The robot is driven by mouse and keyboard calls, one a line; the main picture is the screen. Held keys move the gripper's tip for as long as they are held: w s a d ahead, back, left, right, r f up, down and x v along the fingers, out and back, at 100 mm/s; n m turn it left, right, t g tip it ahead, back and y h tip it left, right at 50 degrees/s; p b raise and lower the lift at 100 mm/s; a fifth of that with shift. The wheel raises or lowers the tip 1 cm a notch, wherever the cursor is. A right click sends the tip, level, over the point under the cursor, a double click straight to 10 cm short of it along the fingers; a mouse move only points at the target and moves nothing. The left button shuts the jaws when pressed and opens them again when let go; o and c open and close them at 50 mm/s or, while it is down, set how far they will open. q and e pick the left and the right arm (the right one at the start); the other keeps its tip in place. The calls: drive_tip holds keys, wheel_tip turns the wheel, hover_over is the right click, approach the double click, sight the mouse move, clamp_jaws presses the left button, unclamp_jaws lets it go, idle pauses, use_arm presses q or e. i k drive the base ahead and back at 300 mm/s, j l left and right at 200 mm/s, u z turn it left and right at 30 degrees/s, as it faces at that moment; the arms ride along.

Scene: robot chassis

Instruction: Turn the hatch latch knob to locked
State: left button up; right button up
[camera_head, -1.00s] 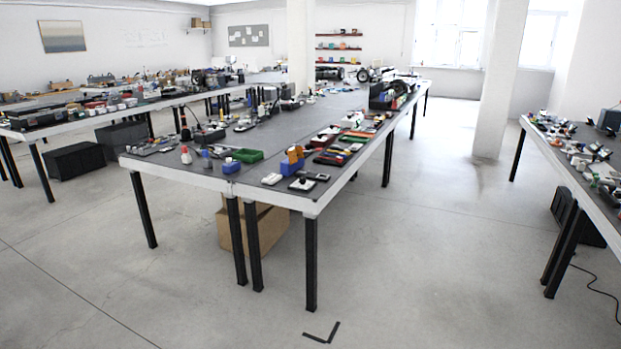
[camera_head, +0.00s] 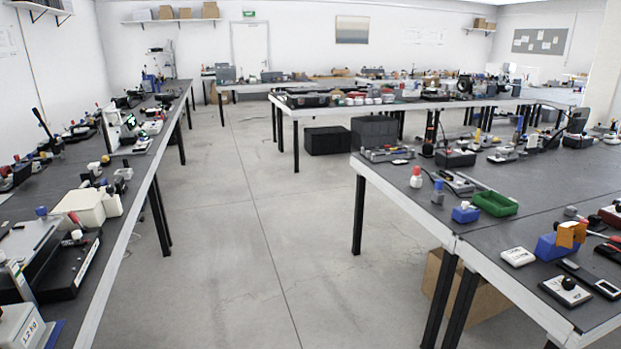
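I cannot tell for certain which thing is the hatch latch knob. A small flat plate with a round black knob (camera_head: 568,284) lies near the front corner of the right-hand table (camera_head: 400,186). Its markings are too small to read, so I cannot tell its setting. Other small devices with knobs and levers stand on the left-hand bench, too small to identify. Neither of my grippers is in view.
A wide grey floor aisle (camera_head: 235,230) runs clear between the left bench (camera_head: 130,215) and the right table. A green tray (camera_head: 495,204) and a blue block with an orange part (camera_head: 561,243) are on the right table. A cardboard box (camera_head: 480,303) stands under it.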

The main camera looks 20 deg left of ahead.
sight(110, 189)
drive_tip(key=i+j+u, duration=0.3)
drive_tip(key=i+u, duration=0.6)
drive_tip(key=i, duration=0.25)
drive_tip(key=i+l+u, duration=0.1)
drive_tip(key=i+u, duration=0.35)
drive_tip(key=i, duration=0.15)
